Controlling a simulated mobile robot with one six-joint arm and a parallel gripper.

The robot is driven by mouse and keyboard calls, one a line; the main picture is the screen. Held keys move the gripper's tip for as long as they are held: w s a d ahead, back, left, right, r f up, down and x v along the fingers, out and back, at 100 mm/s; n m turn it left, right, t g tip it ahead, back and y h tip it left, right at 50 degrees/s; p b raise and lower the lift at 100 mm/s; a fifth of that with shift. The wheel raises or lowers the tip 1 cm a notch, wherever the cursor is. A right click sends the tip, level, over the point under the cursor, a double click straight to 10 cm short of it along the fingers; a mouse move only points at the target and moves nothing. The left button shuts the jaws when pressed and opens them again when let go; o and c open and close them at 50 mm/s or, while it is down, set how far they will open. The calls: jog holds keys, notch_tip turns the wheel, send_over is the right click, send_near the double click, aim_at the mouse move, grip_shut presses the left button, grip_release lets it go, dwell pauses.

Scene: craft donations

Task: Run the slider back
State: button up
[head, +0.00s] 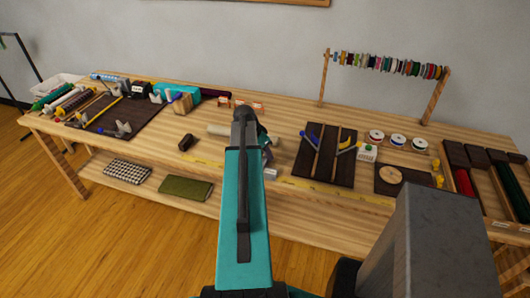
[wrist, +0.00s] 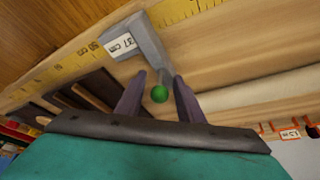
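A grey slider block (wrist: 148,45) with a "37 cm" label (wrist: 121,45) sits across the yellow ruler (wrist: 62,68) in the wrist view. It also shows in the head view (head: 270,174), at the table's front edge. A small round green knob (wrist: 159,93) lies close to the block's near end; how it joins the block cannot be made out. My gripper (wrist: 161,80) has its two fingers apart, one on each side of the knob, with a visible gap around it. In the head view my arm mostly hides the gripper.
The ruler (head: 335,193) runs along the table's front edge. A dark board with tools (head: 325,155) stands to the right of the slider, and a small dark block (head: 186,142) lies to the left. Spools hang on a rack (head: 390,65) at the back right.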

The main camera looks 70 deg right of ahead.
grip_shut()
jog(key=shift+a, duration=0.1)
dwell(0.3)
